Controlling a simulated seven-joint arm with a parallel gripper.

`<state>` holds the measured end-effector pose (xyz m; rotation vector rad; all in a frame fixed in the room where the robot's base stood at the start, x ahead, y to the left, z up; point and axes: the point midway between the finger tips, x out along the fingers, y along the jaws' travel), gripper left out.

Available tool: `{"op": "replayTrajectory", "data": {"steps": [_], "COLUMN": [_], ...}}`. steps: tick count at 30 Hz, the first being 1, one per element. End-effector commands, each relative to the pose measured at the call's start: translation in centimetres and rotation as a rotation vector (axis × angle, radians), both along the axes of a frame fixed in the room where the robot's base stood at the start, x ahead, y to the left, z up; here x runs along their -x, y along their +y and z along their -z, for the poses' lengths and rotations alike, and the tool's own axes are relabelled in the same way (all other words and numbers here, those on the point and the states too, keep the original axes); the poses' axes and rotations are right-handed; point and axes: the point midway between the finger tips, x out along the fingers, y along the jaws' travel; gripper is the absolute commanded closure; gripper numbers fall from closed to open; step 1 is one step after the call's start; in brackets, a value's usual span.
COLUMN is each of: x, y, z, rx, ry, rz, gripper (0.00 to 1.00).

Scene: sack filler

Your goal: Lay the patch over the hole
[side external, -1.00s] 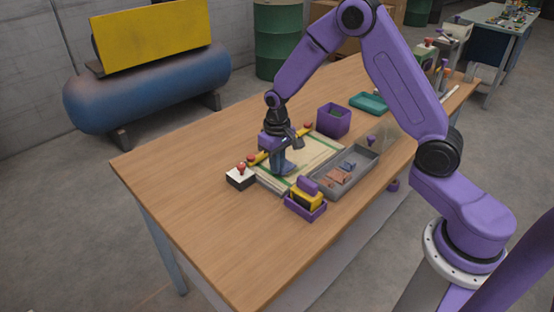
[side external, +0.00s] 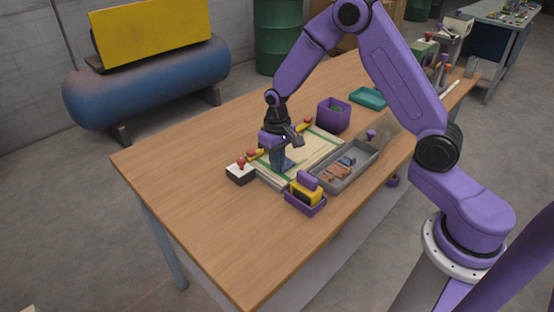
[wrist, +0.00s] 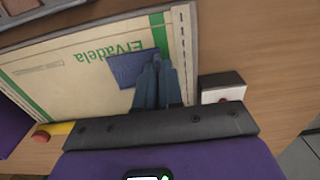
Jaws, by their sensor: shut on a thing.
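The sack (wrist: 75,75) lies flat on the table, cream with green stripes and green lettering; it also shows in the side view (side external: 318,145). A dark blue patch (wrist: 128,69) is at my fingertips, over the sack's printed face between the lettering and the green stripe. My gripper (wrist: 157,62) is shut on the patch at one side, with the fingers pointing down at the sack. The patch looks flat and very near or touching the sack; I cannot tell which. No hole shows; whether the patch or fingers cover it cannot be told.
A grey tray (side external: 325,184) holds brown and blue pieces. Purple bin (side external: 333,122), teal tray (side external: 368,99) and purple holder (side external: 307,209) stand around.

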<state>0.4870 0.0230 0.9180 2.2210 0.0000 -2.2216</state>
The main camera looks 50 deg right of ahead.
Motion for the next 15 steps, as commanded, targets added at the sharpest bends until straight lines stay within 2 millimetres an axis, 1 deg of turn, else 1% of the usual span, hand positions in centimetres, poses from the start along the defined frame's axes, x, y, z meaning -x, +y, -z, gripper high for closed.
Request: {"op": "replayTrajectory", "data": {"steps": [1, 2, 3, 4, 12, 15], "x": [0.00, 0.00, 0.00, 0.00, -0.01, -0.05], "y": [0.00, 0.00, 0.01, 0.01, 0.01, 0.01], "z": [-0.01, -0.01, -0.02, -0.02, -0.05, -0.42], "rx": [0.000, 0.000, 0.000, 0.000, 0.000, 0.000], "ry": [0.000, 0.000, 0.000, 0.000, 0.000, -0.001], "rz": [0.000, 0.000, 0.000, 0.000, 0.000, 0.000], "gripper": [1.00, 0.83, 0.70, 0.63, 0.63, 0.63]}}
